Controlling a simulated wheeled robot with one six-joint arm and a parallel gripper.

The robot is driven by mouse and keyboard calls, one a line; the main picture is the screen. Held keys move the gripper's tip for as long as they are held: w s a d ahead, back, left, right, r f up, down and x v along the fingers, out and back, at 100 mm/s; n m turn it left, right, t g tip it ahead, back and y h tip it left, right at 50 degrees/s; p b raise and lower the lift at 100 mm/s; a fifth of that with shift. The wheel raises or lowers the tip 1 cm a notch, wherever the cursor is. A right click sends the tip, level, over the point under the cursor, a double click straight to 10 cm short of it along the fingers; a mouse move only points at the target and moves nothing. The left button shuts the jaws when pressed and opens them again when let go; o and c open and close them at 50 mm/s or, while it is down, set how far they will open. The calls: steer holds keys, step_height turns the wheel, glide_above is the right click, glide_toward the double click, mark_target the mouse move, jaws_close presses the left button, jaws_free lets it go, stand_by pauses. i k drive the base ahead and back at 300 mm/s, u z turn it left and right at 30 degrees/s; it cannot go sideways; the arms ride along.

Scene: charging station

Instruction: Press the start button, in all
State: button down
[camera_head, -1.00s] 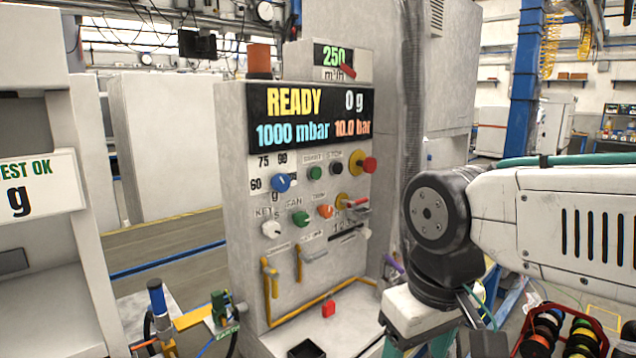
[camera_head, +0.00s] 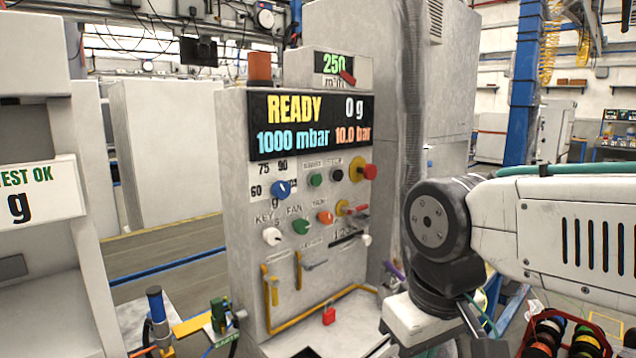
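The start button is most likely the small green button (camera_head: 316,180) in the upper row of the panel, under a small label that is hard to read. A black button (camera_head: 337,175) sits just right of it, and a red knob on a yellow base (camera_head: 362,170) is further right. The display (camera_head: 310,124) above reads READY, 0 g, 1000 mbar and 10.0 bar. My arm comes in from the right, with its dark joint right of the panel. My gripper is out of the picture, and nothing covers the green button.
The grey cabinet (camera_head: 235,210) also carries a blue dial (camera_head: 281,189), a green FAN button (camera_head: 300,227), an orange button (camera_head: 325,217) and a white KEY knob (camera_head: 271,236). Yellow pipes and a red padlock (camera_head: 328,315) are lower down. A rack of coloured rolls (camera_head: 560,335) stands at lower right.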

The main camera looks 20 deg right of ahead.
mark_target(316, 180)
steer(key=z, duration=0.55)
steer(key=k, duration=0.65)
steer(key=z, duration=0.65)
steer(key=i, duration=1.2)
steer(key=u, duration=0.65)
